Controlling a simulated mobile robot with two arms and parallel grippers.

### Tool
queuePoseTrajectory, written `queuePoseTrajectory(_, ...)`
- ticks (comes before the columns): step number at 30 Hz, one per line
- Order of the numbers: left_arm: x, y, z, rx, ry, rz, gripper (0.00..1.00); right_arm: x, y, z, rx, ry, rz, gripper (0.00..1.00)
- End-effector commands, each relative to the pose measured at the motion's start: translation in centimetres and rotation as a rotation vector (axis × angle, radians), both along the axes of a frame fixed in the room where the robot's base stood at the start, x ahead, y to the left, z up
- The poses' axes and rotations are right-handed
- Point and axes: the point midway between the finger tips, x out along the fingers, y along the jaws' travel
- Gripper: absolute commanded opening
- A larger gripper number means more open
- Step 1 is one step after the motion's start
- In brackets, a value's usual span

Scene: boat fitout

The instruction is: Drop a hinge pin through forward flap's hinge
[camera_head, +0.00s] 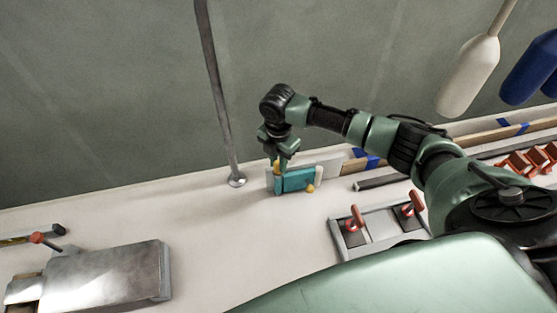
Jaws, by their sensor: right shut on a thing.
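My right gripper (279,156) points down at the left end of a small teal block (296,181), in the middle of the view. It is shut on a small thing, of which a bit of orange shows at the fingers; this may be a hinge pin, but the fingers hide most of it. The teal block, perhaps the forward flap's hinge, stands upright against a pale plate (330,164) and has a yellow knob (310,189) at its lower right. I cannot tell whether the held thing is in a hole or above it. My left gripper is out of view.
A pale tray (380,228) with two red-handled pieces (355,218) lies right of the block. A metal box (110,276) stands at lower left. A grey pole (220,95) rises left of the gripper. White and blue fenders (469,75) hang at upper right.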

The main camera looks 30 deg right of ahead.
Motion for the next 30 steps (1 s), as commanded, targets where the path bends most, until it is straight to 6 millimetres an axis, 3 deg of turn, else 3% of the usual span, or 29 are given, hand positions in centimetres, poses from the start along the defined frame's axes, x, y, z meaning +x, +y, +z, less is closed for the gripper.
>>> queuePoseTrajectory(9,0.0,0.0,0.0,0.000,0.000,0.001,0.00,0.0,0.0,-0.1,0.000,0.000,0.000,0.00)
queuePoseTrajectory(10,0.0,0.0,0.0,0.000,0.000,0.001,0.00,0.0,0.0,-0.1,0.000,0.000,0.000,0.28)
queuePoseTrajectory(12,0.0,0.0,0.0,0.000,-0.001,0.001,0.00,0.0,0.0,-0.1,0.000,0.000,0.000,0.46)
queuePoseTrajectory(23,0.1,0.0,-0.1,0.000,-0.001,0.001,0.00,0.0,0.0,0.1,0.000,0.000,0.000,0.46)
queuePoseTrajectory(30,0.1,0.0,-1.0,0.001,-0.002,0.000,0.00,0.1,0.0,3.5,0.001,-0.005,0.001,0.46)
